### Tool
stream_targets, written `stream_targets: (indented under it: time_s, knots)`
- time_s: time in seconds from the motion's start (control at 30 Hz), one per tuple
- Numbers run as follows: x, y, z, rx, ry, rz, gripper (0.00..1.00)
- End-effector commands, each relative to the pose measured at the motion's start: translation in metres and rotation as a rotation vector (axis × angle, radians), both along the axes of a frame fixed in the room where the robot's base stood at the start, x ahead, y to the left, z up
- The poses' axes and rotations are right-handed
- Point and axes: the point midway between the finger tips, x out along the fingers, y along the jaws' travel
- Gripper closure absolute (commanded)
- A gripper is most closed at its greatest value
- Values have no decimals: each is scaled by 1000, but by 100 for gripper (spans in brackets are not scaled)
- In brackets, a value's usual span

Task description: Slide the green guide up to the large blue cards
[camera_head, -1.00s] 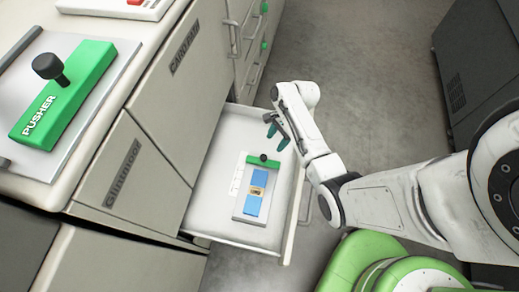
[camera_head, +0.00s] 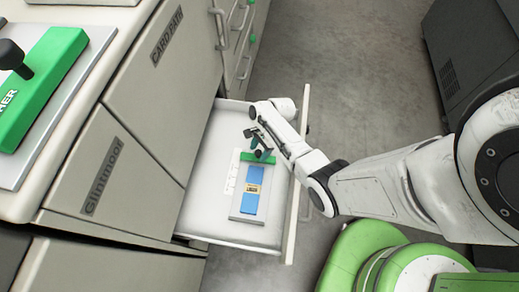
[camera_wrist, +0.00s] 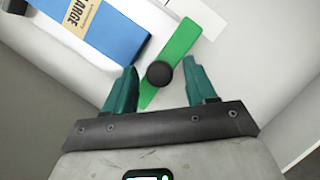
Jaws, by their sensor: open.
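The green guide (camera_head: 246,156) is a narrow bar with a round black knob (camera_wrist: 159,74), lying in the open drawer. In the wrist view the bar (camera_wrist: 183,40) slants between my fingers. The large blue cards (camera_head: 250,204) lie flat on a grey tray (camera_head: 236,215), bound by a tan band marked LARGE (camera_wrist: 82,14). A narrow gap shows in the wrist view between the guide and the end of the cards (camera_wrist: 122,32). My gripper (camera_wrist: 160,66) is open, one teal finger on each side of the knob. Contact with the knob cannot be told.
The white drawer (camera_head: 203,205) stands open from a cabinet labelled CARD PATH (camera_head: 160,55). Its raised front edge (camera_head: 293,215) is beside my arm. A white strip (camera_head: 231,175) lies left of the tray. A green pusher (camera_head: 38,75) sits on the counter. Grey floor is clear beyond.

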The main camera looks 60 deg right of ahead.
Motion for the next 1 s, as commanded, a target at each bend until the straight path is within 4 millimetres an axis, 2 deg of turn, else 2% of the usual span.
stream_targets:
  time_s: [0.27,0.83,1.0]
  knots:
    - [0,0,-1,0,0,0,45]
    - [0,0,0,0,0,1,100]
    - [0,0,0,0,0,1,100]
